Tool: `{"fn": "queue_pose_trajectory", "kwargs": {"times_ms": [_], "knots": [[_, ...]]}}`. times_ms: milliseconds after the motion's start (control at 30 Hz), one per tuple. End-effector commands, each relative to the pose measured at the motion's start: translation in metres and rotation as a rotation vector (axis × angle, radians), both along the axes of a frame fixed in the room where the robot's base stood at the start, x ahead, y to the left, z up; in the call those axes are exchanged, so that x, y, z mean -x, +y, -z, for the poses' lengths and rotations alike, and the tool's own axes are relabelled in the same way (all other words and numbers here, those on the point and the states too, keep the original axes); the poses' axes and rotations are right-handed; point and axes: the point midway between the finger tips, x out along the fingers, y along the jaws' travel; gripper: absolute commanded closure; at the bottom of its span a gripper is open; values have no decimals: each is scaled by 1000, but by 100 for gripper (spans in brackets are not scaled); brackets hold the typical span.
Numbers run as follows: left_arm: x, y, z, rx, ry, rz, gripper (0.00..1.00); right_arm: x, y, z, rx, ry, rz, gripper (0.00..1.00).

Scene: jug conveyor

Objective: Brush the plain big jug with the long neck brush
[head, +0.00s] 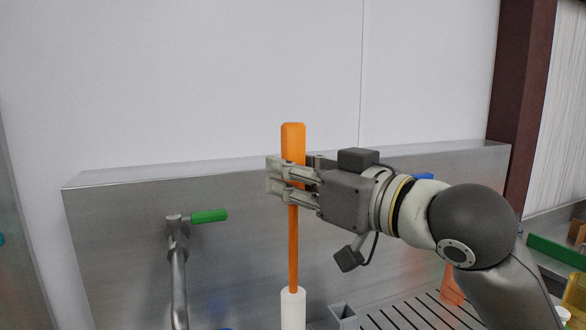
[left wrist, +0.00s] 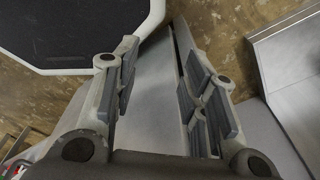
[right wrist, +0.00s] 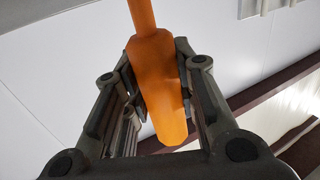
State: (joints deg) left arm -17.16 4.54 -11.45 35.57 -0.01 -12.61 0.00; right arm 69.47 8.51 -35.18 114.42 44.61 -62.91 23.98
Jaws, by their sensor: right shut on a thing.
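The long neck brush has an orange handle (head: 293,136) and a thin orange shaft. It stands upright in the head view, with a white cylinder (head: 292,308), seemingly its bristle head, at the lower end. The picture's bottom edge cuts this off. My right gripper (head: 277,177) is shut on the handle from the right. The right wrist view shows the orange handle (right wrist: 158,90) between both fingers. My left gripper (left wrist: 155,72) is open and empty in the left wrist view. I cannot make out the plain big jug in any view.
A steel back panel (head: 120,240) runs behind the brush. A tap with a green lever (head: 209,216) stands to its left. A slotted steel rack (head: 415,315) lies at lower right. A green bar (head: 555,252) and a yellow container (head: 575,293) are at far right.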

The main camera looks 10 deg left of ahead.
Motion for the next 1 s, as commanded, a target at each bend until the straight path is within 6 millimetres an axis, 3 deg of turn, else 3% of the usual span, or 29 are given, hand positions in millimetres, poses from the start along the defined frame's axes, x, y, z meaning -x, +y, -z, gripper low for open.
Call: {"fn": "queue_pose_trajectory", "kwargs": {"times_ms": [1000], "knots": [[1,1,44,-1,1,0,60,0,0,73,-2,-1,-1,100]]}}
